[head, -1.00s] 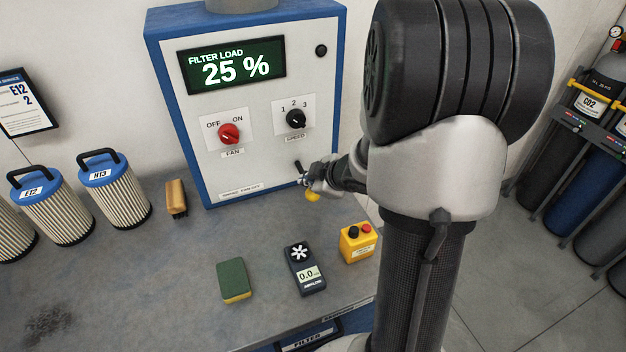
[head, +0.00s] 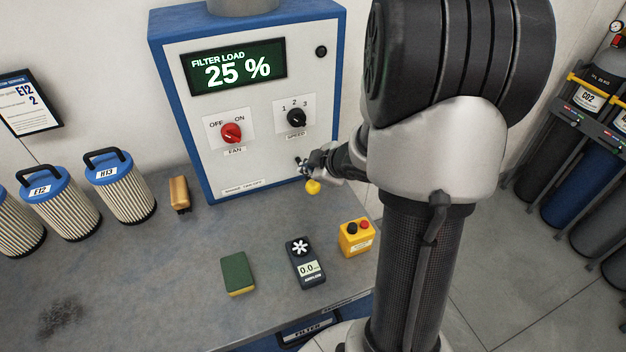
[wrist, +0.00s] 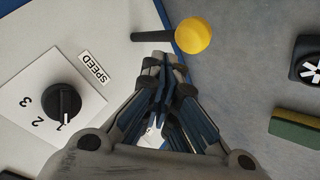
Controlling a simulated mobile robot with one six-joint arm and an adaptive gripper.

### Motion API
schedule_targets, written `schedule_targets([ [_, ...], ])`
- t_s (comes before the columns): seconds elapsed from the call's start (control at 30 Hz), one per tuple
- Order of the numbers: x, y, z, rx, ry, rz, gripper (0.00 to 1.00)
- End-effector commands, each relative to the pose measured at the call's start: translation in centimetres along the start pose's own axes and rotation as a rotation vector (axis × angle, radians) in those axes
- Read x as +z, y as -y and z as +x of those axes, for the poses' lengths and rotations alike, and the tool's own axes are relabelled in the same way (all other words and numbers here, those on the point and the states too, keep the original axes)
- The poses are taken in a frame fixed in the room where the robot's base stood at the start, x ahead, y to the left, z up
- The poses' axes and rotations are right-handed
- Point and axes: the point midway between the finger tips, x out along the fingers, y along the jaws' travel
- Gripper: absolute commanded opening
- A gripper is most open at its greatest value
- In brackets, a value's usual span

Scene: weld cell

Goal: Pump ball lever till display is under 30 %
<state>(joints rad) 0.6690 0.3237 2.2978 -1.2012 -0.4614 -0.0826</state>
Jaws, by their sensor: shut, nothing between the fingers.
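The display (head: 235,66) on the blue and white cabinet reads FILTER LOAD 25 %. The ball lever is a dark rod with a yellow ball (head: 313,187) at the cabinet's lower right. In the wrist view the yellow ball (wrist: 193,35) and its rod lie just beyond the fingertips. My gripper (head: 307,168) is shut and empty, right by the lever; its closed fingers also show in the wrist view (wrist: 163,62). I cannot tell whether the fingertips touch the rod. In the head view my gripper hides part of the lever.
The red fan knob (head: 231,133) and black speed knob (head: 296,117) sit above the lever. On the bench (head: 130,285) lie a brush (head: 179,195), a sponge (head: 238,273), an airflow meter (head: 306,262) and a yellow button box (head: 356,237). Filter cartridges (head: 120,190) stand left.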

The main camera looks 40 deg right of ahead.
Motion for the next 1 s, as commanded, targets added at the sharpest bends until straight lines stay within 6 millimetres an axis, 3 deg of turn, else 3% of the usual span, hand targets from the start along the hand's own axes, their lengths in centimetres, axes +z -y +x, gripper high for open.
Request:
schedule_targets([
  [0.43,-2.3,-2.3,-3.2,0.0,0.0,0.0,0.0],
  [1.0,-2.3,-2.3,-3.1,0.0,0.0,0.0,0.0],
])
